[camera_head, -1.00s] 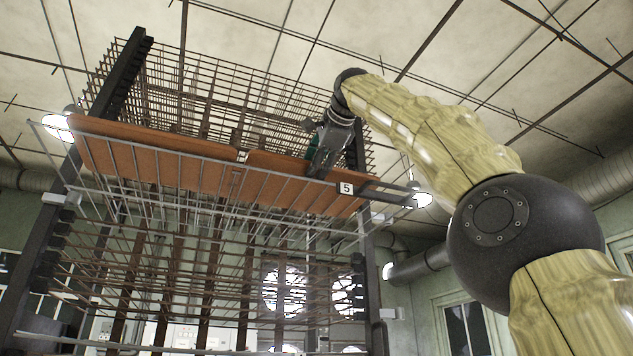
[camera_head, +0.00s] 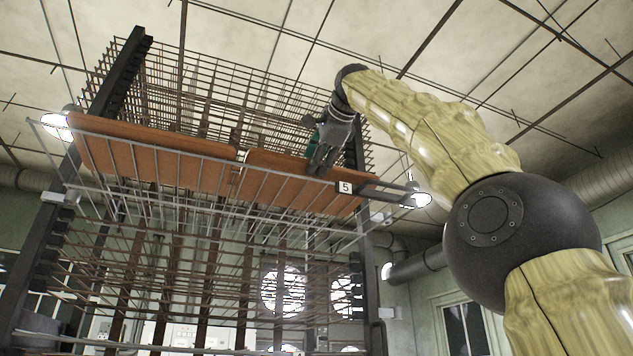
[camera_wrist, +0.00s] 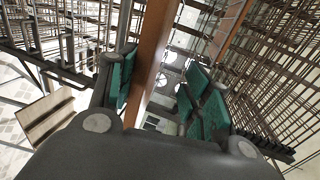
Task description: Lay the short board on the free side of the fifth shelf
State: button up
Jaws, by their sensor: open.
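The short board (camera_head: 285,178) is orange-brown and lies on the right side of the fifth shelf (camera_head: 215,156), a wire rack tagged "5". A longer board (camera_head: 150,160) of the same colour lies on the left side, with a narrow gap between the two. My gripper (camera_head: 320,158) is at the right part of the short board, open. In the wrist view, the board (camera_wrist: 151,60) runs between the green-padded fingers (camera_wrist: 160,98). It is close to the left pad, with a clear gap to the right pad. Whether the left pad touches it, I cannot tell.
The number tag (camera_head: 345,187) is on the shelf's front edge. A dark post (camera_head: 120,75) stands at the rack's left. More wire shelves (camera_head: 200,270) lie below. A wooden slatted surface (camera_wrist: 45,115) shows low left in the wrist view.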

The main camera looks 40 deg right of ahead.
jog(key=shift+v, duration=0.8)
dwell(1.4)
jog(key=shift+b+v, duration=0.7)
jog(key=shift+v, duration=2)
jog(key=o, duration=0.6)
jog(key=shift+c, duration=0.2)
